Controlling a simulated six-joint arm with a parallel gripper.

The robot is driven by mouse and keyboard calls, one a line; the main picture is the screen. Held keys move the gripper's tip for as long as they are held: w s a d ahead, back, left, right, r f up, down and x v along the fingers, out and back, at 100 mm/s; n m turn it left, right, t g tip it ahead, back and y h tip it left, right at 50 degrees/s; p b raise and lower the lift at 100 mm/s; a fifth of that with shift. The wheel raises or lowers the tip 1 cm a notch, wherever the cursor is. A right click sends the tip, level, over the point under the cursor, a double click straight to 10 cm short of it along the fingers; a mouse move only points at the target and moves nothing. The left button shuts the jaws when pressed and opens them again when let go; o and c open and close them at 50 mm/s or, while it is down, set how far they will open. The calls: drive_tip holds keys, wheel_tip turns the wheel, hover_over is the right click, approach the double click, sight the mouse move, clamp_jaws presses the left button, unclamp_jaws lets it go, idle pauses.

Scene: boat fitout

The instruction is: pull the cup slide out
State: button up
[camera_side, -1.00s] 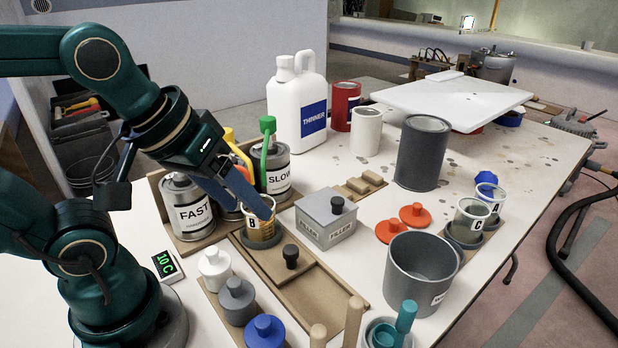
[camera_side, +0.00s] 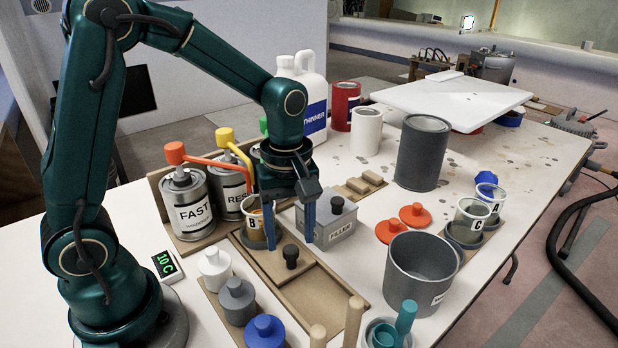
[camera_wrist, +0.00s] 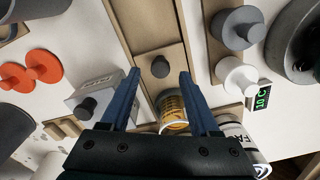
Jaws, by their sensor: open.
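The cup slide (camera_side: 277,264) is a tan board in a wooden track, with a black knob (camera_side: 290,255) standing up from it. Cup B (camera_side: 254,228), holding amber liquid, sits in a dark ring at the slide's back end, partly hidden by my gripper. My gripper (camera_side: 290,243) points down above the slide, with its blue fingers open and nothing between them. In the wrist view the knob (camera_wrist: 160,67) lies ahead of the gap between the fingers, and cup B (camera_wrist: 172,110) shows between them, further below. I cannot tell the exact height of the fingertips over the knob.
A grey filler box (camera_side: 325,222) stands close to the right of my gripper. The FAST can (camera_side: 192,208) and another can stand behind left. White, grey and blue knobbed pieces (camera_side: 238,302) line the track's left side. The track's front part (camera_side: 318,292) is empty.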

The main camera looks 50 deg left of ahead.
sight(290, 249)
drive_tip(key=shift+f, duration=2.2)
drive_tip(key=shift+s, duration=0.1)
clamp_jaws()
